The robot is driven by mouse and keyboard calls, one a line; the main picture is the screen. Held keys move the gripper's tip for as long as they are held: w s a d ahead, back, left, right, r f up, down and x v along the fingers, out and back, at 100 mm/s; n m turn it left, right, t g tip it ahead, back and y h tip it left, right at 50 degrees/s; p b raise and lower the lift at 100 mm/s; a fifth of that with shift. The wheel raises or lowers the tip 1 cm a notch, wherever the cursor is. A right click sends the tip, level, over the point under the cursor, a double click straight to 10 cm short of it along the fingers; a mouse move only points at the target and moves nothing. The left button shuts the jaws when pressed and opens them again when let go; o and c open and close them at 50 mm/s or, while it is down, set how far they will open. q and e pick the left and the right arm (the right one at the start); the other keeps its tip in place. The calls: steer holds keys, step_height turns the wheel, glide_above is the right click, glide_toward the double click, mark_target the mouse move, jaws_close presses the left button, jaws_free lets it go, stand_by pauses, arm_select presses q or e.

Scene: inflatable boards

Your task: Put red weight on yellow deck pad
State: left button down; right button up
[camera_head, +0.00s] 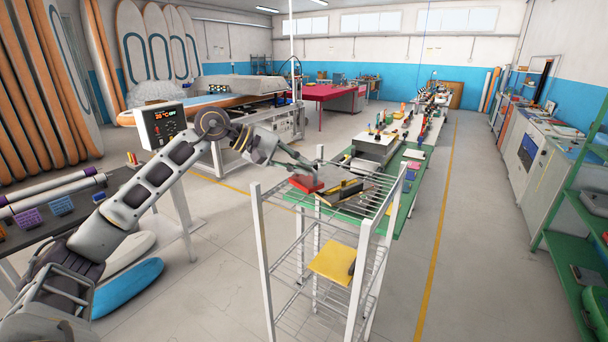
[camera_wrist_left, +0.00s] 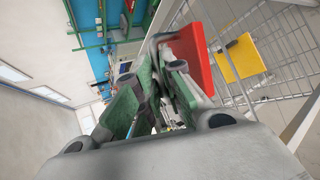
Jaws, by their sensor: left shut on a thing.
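The red weight (camera_head: 305,184) is at the top of the white wire rack, under my left gripper (camera_head: 308,170). My left gripper is shut on it. In the left wrist view the red weight (camera_wrist_left: 192,60) shows at the right of the closed fingers (camera_wrist_left: 160,60), which partly hide its grip. I cannot tell whether it touches the rack. The yellow deck pad (camera_head: 332,263) lies on a lower shelf of the rack, below the weight. The yellow deck pad also shows in the left wrist view (camera_wrist_left: 240,60). My right gripper is out of view.
The white wire rack (camera_head: 264,250) has upright posts and wire shelves around the pad. A black and yellow tool (camera_head: 343,192) lies on its top shelf. A dark object (camera_head: 352,264) is at the pad's right edge. A green-topped bench (camera_head: 412,190) stands behind.

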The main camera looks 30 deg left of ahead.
mark_target(295, 183)
arm_select(q)
steer(key=shift+a+r, duration=0.75)
steer(key=shift+a, duration=0.3)
steer(key=shift+m+g, duration=0.3)
steer(key=shift+m, duration=0.1)
steer(key=shift+s+a+f, duration=0.6)
steer(key=shift+s+f, duration=0.3)
steer(key=shift+s, duration=0.05)
steer(key=shift+s+a+f, duration=0.55)
steer(key=shift+s+f, duration=0.35)
steer(key=shift+s+f, duration=0.1)
